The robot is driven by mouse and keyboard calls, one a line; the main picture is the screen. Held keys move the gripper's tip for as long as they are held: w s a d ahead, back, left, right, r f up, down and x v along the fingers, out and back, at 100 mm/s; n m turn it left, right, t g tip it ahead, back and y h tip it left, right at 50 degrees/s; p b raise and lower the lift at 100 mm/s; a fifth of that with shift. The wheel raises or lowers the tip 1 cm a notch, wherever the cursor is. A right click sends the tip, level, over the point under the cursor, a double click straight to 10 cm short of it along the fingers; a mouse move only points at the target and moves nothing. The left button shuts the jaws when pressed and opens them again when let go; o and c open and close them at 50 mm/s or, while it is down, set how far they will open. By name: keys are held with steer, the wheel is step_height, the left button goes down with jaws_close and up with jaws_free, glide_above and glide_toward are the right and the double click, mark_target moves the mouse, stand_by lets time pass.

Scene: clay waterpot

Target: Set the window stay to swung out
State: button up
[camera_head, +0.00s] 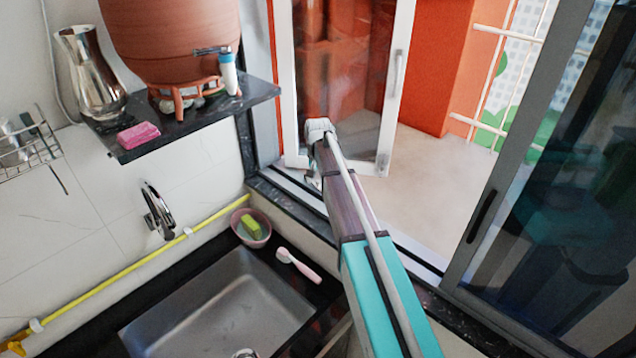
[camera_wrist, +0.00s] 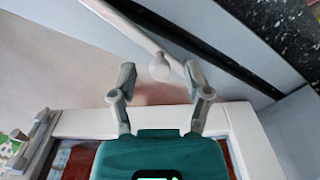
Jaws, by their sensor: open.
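The white-framed window sash (camera_head: 387,100) stands open, with a handle on its side. Its frame also crosses the lower part of the wrist view (camera_wrist: 85,124). The window stay shows in the wrist view as a pale round knob (camera_wrist: 159,67), at what looks like a thin bar lying close along the dark sill track; the bar's full length is unclear. My gripper (camera_wrist: 160,78) is open, with one finger on each side of the knob. I cannot tell whether either finger touches it. In the head view my arm hides most of the gripper and the stay.
A sink (camera_head: 225,310) lies at the lower left. A pink bowl with a sponge (camera_head: 250,227) and a brush (camera_head: 298,266) are beside it. A dark shelf (camera_head: 188,122) holds a clay waterpot (camera_head: 172,35) and a metal jug (camera_head: 90,75). A grey-framed sliding pane (camera_head: 490,195) stands at right.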

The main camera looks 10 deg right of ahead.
stand_by(0.3)
jaws_close()
